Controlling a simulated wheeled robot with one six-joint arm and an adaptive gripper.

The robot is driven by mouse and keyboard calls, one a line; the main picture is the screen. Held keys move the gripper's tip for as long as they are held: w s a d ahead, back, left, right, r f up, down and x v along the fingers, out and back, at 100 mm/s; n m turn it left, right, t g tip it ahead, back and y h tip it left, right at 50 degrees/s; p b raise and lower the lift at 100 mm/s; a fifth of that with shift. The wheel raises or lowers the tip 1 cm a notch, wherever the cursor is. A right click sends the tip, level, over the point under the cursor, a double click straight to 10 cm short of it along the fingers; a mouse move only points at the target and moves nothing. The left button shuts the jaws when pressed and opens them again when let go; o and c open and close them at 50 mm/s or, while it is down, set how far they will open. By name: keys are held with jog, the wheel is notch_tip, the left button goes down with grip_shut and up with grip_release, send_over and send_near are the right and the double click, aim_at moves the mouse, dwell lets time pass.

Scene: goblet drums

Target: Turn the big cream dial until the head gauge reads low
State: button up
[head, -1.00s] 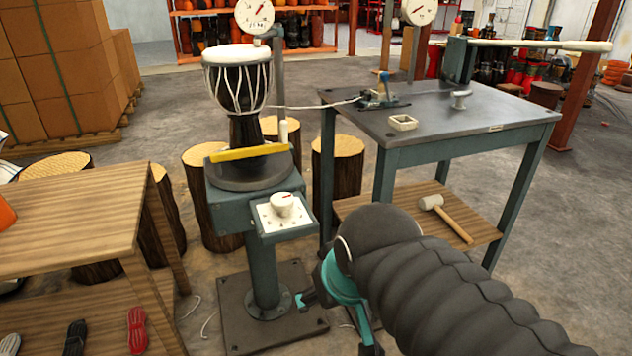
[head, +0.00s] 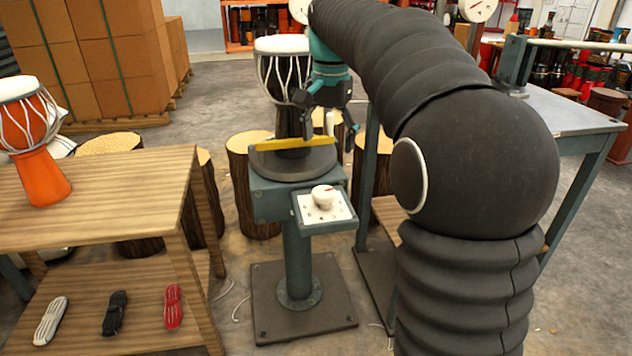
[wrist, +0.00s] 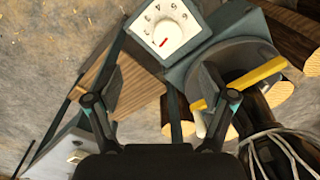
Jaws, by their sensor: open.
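The big cream dial (head: 323,197), a round knob with a red pointer line, sits on a white marked plate on the teal stand's bracket. It also shows in the wrist view (wrist: 163,40), ahead of the fingers. My gripper (head: 327,138) is open and empty, above and behind the dial, fingers down, close to the drum. In the wrist view the spread fingers (wrist: 160,85) are apart from the dial. A gauge (head: 298,10) above the drum is cut off and mostly hidden by my arm; its reading cannot be told.
A black drum with a white head (head: 283,48) stands on the stand's round plate, behind a yellow bar (head: 280,145). A second gauge (head: 478,8) is at the top right. A wooden table (head: 100,195) is left, a grey workbench (head: 575,110) right.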

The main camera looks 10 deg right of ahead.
aim_at(324, 191)
jog(key=shift+m+g, duration=0.3)
jog(key=shift+m, duration=0.2)
jog(key=w+f+b, duration=0.1)
jog(key=f, duration=0.3)
jog(key=w+f+b, duration=0.1)
jog(key=f, duration=0.4)
jog(key=w+f+b, duration=0.1)
jog(key=f, duration=0.4)
jog(key=shift+f, duration=0.1)
jog(key=c, duration=1.2)
